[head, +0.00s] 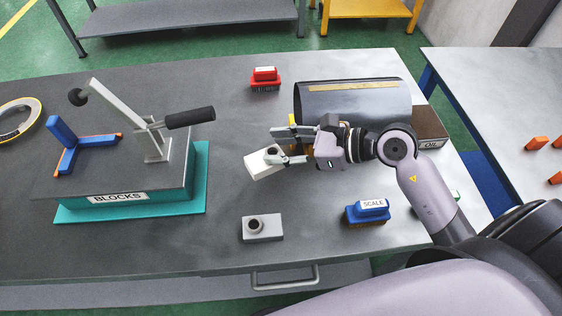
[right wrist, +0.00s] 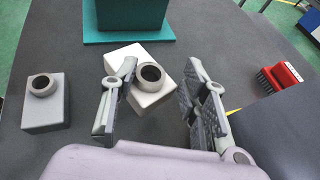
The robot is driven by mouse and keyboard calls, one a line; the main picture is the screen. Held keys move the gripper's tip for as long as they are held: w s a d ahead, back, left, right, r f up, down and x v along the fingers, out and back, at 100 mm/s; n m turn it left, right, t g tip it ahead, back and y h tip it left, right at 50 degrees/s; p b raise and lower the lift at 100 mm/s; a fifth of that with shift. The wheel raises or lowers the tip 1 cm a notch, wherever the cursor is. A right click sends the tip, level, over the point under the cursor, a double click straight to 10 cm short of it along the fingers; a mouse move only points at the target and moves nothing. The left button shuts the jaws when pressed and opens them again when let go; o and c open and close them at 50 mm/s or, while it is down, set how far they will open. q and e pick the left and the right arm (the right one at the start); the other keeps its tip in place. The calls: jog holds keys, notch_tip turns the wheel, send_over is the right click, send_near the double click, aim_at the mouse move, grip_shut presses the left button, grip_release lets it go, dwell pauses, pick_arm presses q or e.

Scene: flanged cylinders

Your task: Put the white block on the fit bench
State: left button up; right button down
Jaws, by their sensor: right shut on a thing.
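The white block (head: 262,164) with a dark-holed round boss is at the tips of my right gripper (head: 287,147), over the middle of the grey table. In the right wrist view the block (right wrist: 153,99) shows between the fingers of my right gripper (right wrist: 160,98), its boss by the left finger. The gripper is shut on it. Whether the block touches the table is hard to tell. No label reads fit bench; a grey-topped stand (head: 120,180) with a teal base and a BLOCKS label is at the left. My left gripper is not in view.
A similar grey block (head: 270,229) sits near the front edge. A blue brush (head: 368,209) labelled SCALE is right of it. A red brush (head: 265,76) and a dark cylinder (head: 352,103) lie behind. A lever clamp (head: 155,140) and blue bracket (head: 75,145) are on the stand.

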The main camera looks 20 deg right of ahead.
jog(key=shift+f, duration=2.8)
jog(key=shift+f, duration=0.15)
jog(key=c, duration=1.2)
grip_release()
jog(key=shift+f, duration=0.1)
